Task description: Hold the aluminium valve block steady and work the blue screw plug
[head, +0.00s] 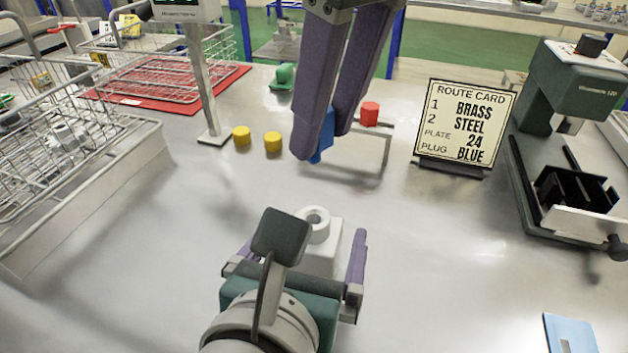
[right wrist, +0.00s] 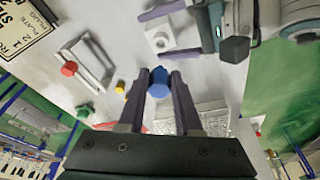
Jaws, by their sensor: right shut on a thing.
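The pale aluminium valve block (head: 322,258) stands on the bench with a round, open-holed boss (head: 314,222) on top; it also shows in the right wrist view (right wrist: 172,36). My left gripper (head: 300,262) is around the block, with one finger on each side. A gap shows between the block and the right finger, so it looks open; the block's left side is partly hidden. My right gripper (head: 322,140) points down, farther back than the block. It is shut on the blue screw plug (head: 321,148), which shows between its fingertips in the right wrist view (right wrist: 158,82).
Two yellow plugs (head: 273,142), a red plug (head: 370,112), a green plug (head: 284,75) and a thin metal frame (head: 386,150) are behind. A route card (head: 464,125) reading "PLUG BLUE" stands right. Wire baskets (head: 75,165) are left, a green machine (head: 560,90) far right.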

